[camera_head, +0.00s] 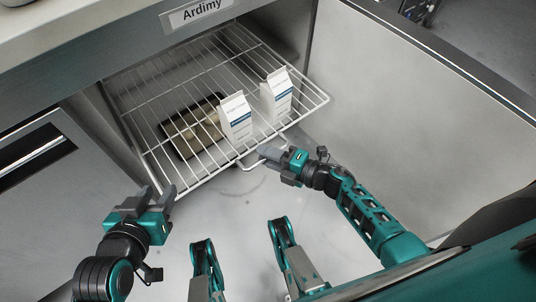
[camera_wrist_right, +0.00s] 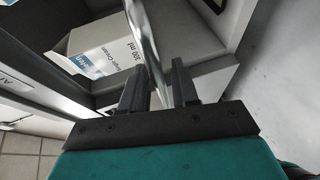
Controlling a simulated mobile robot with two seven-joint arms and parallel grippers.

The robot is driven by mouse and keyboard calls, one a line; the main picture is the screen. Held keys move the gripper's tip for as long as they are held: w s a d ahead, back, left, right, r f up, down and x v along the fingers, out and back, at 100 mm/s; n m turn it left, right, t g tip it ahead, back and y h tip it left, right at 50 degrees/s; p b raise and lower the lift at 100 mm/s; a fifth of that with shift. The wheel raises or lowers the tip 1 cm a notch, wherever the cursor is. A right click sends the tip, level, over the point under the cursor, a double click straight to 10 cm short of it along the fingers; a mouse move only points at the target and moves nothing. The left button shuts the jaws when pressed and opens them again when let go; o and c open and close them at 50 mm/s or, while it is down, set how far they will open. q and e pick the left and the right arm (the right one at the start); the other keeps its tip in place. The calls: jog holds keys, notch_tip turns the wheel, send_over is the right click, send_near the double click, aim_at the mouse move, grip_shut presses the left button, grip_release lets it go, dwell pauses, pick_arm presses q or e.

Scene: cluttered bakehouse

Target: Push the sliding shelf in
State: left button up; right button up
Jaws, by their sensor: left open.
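The sliding shelf is a white wire rack (camera_head: 160,95) pulled partly out of a steel cabinet, with a small wire loop handle (camera_head: 250,165) at its front edge. My left gripper (camera_head: 163,196) is open and empty, close to the rack's front left corner. My right gripper (camera_head: 272,160) is at the front edge by the loop handle. In the right wrist view, a metal bar (camera_wrist_right: 140,30) runs between the two separated fingers of that gripper (camera_wrist_right: 158,85). I cannot tell whether they press on it.
Two white cartons (camera_head: 236,122) (camera_head: 276,97) stand on the rack near its front, with a dark tray (camera_head: 180,135) left of them. One carton (camera_wrist_right: 100,48) shows close in the wrist view. The open cabinet door (camera_head: 400,95) is on the right. The floor ahead is clear.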

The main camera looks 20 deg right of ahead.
grip_shut()
dwell(0.3)
